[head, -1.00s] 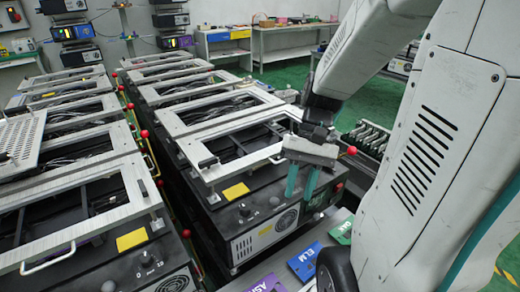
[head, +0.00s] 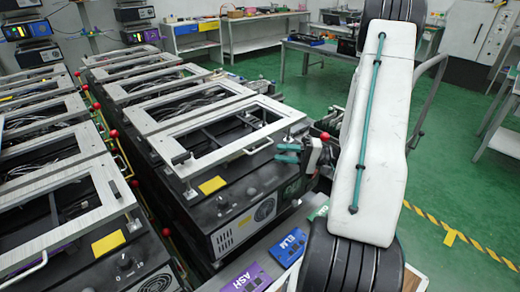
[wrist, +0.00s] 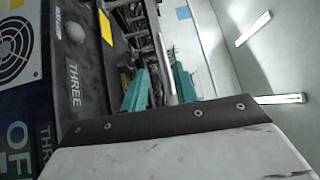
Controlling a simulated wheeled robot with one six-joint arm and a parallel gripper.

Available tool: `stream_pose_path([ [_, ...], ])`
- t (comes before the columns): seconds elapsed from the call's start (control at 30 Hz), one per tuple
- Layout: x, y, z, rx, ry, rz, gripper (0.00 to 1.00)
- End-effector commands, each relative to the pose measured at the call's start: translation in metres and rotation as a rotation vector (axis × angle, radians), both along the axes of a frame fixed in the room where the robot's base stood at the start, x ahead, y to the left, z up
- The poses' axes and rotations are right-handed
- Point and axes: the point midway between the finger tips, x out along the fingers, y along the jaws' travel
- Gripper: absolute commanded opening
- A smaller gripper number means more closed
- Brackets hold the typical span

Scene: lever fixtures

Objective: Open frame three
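The front unit in the right-hand row carries a white rectangular frame (head: 184,186), lying down over a dark bay. The wrist view shows the word THREE on this unit's dark front panel (wrist: 78,100). A pale bar handle (head: 259,146) sits on the frame's front edge; it also shows in the wrist view (wrist: 163,62). My gripper (head: 287,153) is at the handle's right end, turned sideways. In the wrist view its two teal fingers (wrist: 160,86) are apart, with the bar appearing between them. Whether they touch it cannot be told.
Another row of frames stands left. Green floor (head: 455,165) is open at right.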

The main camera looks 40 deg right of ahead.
Motion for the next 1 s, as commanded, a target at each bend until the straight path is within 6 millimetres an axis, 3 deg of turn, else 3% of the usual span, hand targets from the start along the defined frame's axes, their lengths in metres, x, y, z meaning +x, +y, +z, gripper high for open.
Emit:
stream_pose_path([
  [0.23,0.007,0.005,0.006,-0.064,-0.097,-0.022,0.29],
  [0.7,0.052,0.051,0.014,-0.064,-0.093,-0.019,0.29],
  [1.0,0.055,0.055,0.014,-0.064,-0.093,-0.021,0.29],
])
